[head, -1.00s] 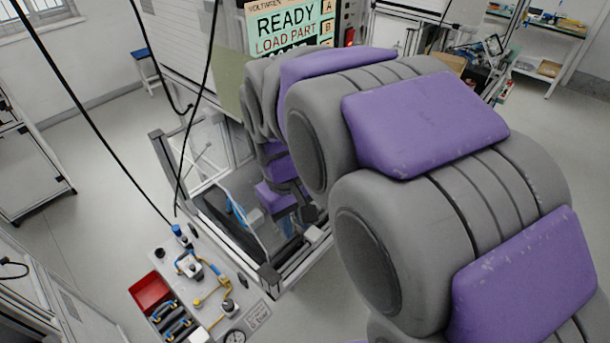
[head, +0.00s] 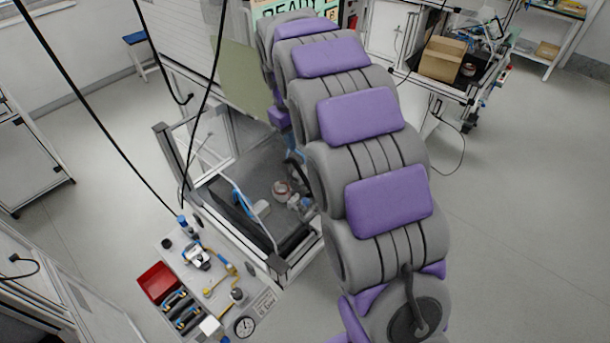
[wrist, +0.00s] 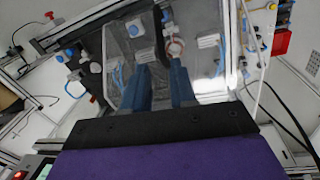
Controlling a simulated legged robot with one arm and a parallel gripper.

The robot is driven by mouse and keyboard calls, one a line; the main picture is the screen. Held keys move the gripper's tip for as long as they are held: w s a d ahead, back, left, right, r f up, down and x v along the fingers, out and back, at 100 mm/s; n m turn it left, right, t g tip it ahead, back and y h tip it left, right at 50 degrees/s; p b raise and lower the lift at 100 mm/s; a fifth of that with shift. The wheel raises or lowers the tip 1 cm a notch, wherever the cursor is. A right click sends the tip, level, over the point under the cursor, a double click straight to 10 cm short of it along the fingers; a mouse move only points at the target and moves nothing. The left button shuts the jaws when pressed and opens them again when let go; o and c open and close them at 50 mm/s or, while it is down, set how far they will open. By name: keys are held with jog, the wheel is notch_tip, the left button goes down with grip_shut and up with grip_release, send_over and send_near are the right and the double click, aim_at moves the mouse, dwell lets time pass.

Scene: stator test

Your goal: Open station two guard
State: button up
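A metal-framed station (head: 165,150) with clear panels stands left of my arm in the head view. A clear guard panel (head: 262,225) with a blue strip along its edge (head: 238,195) slants over the station's front part. A copper-coloured ring (head: 282,188) lies inside the station; it also shows in the wrist view (wrist: 174,48). No station number is readable. My gripper (wrist: 160,75) shows two blue fingers apart, with nothing seen between them. They point toward the clear panel and fixtures; I cannot tell whether they touch the panel.
A front panel (head: 195,330) carries a gauge, yellow piping and a red bin (head: 157,282). Black cables (head: 100,130) hang at the left. A bench with a cardboard box (head: 442,60) stands at the back right. The floor at right is clear.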

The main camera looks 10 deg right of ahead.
aim_at(302, 174)
jog(key=f, duration=0.5)
jog(key=d+f, duration=0.1)
jog(key=f, duration=0.4)
jog(key=w+d+f+b, duration=0.1)
jog(key=f, duration=0.5)
jog(key=shift+c, duration=0.3)
grip_shut()
